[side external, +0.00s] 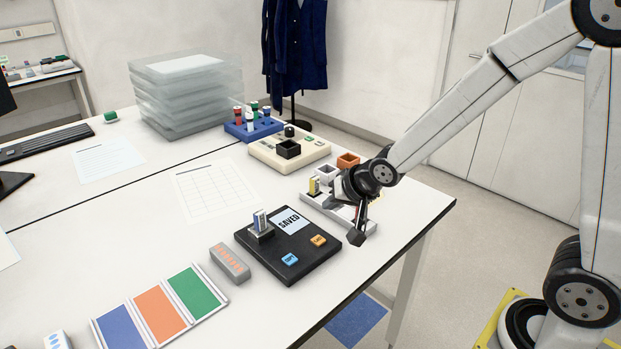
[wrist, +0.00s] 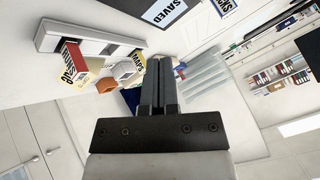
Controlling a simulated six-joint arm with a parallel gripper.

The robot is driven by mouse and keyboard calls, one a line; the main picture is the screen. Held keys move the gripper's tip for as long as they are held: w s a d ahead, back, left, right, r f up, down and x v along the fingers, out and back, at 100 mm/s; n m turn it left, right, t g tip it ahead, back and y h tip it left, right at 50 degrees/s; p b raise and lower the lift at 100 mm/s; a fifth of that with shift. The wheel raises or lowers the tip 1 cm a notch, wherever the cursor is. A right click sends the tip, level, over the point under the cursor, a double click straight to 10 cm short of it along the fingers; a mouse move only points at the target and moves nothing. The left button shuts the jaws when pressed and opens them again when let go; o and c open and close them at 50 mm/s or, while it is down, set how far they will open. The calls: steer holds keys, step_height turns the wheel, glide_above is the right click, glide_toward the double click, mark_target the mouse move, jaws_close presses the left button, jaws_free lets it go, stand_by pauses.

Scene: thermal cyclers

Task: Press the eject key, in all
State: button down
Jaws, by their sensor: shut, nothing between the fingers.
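A black device (side external: 275,262) lies on the white table, with a lit display reading SAVED (side external: 290,220). Its front bears an orange key (side external: 318,240), whose small lettering I cannot read surely, and a blue key (side external: 290,259) that seems to read COPY. A pale stick (side external: 260,220) stands upright in the device's socket. My gripper (side external: 357,236) is shut and empty, to the right of the device and apart from the orange key. In the wrist view my gripper (wrist: 158,78) is shut; the display (wrist: 165,10) shows at the top edge and the keys are out of view.
A white rack (side external: 312,203) with a yellow stick (side external: 314,186) stands behind my gripper, partly hidden by it. White and orange boxes (side external: 347,160), a cream device (side external: 272,152) and a blue rack (side external: 248,130) are farther back. A grey block (side external: 230,263) lies left of the black device.

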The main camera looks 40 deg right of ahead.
mark_target(313, 238)
steer(key=shift+w+a+r+m+t, duration=0.2)
steer(key=shift+w+r+m+t, duration=0.1)
steer(key=shift+w, duration=0.3)
steer(key=shift+w+a+r+m+t, duration=0.2)
steer(key=shift+w+m, duration=0.1)
steer(key=shift+w, duration=0.25)
steer(key=shift+f, duration=0.2)
steer(key=shift+f, duration=4.25)
steer(key=shift+f, duration=0.85)
steer(key=shift+r, duration=0.8)
steer(key=shift+r, duration=0.1)
steer(key=shift+r, duration=2.45)
